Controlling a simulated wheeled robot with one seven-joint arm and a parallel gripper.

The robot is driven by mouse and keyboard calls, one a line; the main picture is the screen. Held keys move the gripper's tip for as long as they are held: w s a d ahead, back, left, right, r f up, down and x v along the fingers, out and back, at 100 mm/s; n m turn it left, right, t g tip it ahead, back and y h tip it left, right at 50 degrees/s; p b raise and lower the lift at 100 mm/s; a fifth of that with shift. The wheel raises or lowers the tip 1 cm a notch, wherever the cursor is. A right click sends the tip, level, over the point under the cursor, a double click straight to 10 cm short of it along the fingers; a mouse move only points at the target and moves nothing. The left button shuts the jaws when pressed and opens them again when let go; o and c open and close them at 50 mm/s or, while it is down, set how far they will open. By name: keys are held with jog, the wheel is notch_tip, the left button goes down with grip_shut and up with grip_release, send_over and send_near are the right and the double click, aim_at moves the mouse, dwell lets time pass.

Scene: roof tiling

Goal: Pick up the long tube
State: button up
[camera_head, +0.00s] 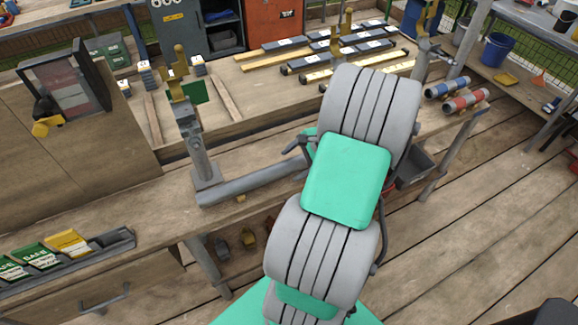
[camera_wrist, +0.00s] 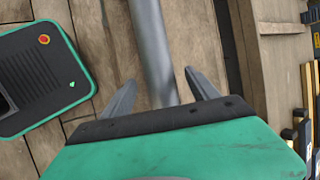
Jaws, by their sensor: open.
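The long tube (camera_head: 252,185) is a plain grey pipe lying along the front of the wooden workbench. Its left end is beside the foot of a grey post, and its right end is hidden behind my arm. In the wrist view the tube (camera_wrist: 152,45) runs down between the two fingers of my gripper (camera_wrist: 160,78). The fingers are spread apart, one on each side of the tube, with a visible gap on both sides. In the head view my gripper is mostly hidden behind my arm; a dark finger shows near the tube's right part.
A grey upright post (camera_head: 197,150) with a yellow clamp stands at the tube's left end. Shorter red (camera_head: 466,101) and blue (camera_head: 447,88) tubes lie at the bench's right. Long yellow-and-black levels (camera_head: 345,60) lie at the back. Bench surface behind the tube is fairly clear.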

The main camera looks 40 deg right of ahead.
jog(key=shift+x, duration=1)
grip_shut()
